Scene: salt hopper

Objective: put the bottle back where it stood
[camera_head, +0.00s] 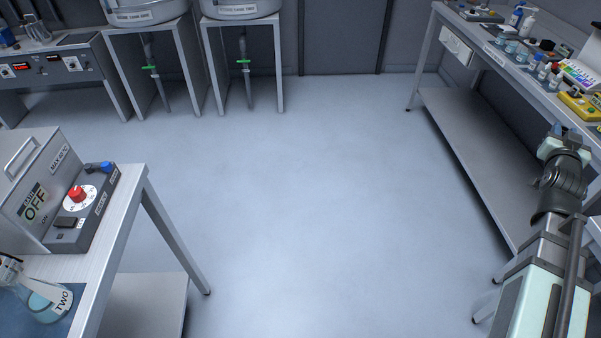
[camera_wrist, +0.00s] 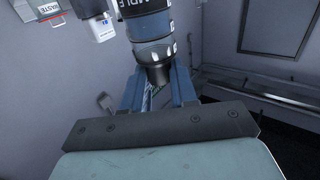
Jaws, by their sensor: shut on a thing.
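In the wrist view my gripper (camera_wrist: 158,88) is shut on a bottle (camera_wrist: 153,48), its two blue fingers around the dark neck or cap end. The bottle has a dark and grey-blue body with white lettering, partly readable as "MPLE". Its far end is cut off by the top of the picture. In the head view my gripper (camera_head: 565,131) is at the right, by the near part of the right-hand bench. The bottle cannot be made out there.
The right bench (camera_head: 492,48) carries small bottles, beakers, a colour chart (camera_head: 580,74) and a yellow device (camera_head: 580,104). A left bench holds a heater box (camera_head: 85,210) and a flask marked TWO (camera_head: 48,303). The floor (camera_head: 300,190) between is clear. A WASTE-labelled box (camera_wrist: 50,12) shows in the wrist view.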

